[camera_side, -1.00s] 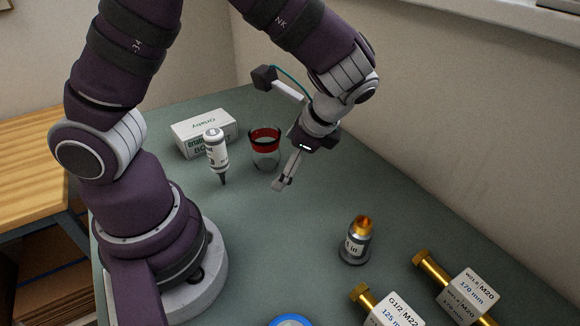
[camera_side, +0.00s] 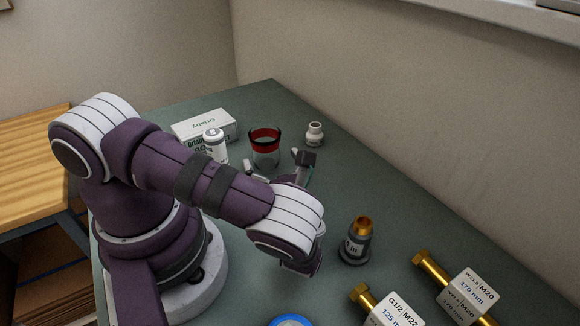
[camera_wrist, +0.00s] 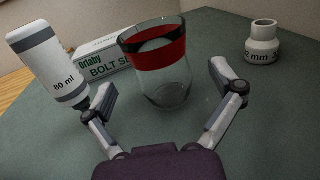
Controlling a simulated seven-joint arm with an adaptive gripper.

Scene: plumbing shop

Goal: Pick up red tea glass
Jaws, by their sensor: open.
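The red tea glass (camera_side: 265,150) is a clear tumbler with a red band and a dark rim, standing upright on the green table. In the wrist view the glass (camera_wrist: 160,75) stands ahead of my gripper (camera_wrist: 164,85), roughly centred between the spread fingers. The fingers are open and hold nothing. In the side view my gripper (camera_side: 273,163) is low, just in front of the glass, and is partly hidden behind my arm. I cannot tell whether a finger touches the glass.
A white bottle (camera_wrist: 48,65) stands close left of the glass, by the left finger. A white box (camera_wrist: 98,58) is behind. A small white fitting (camera_side: 314,134) is to the right. A brass-topped part (camera_side: 356,241) and labelled brass fittings (camera_side: 468,290) are nearer.

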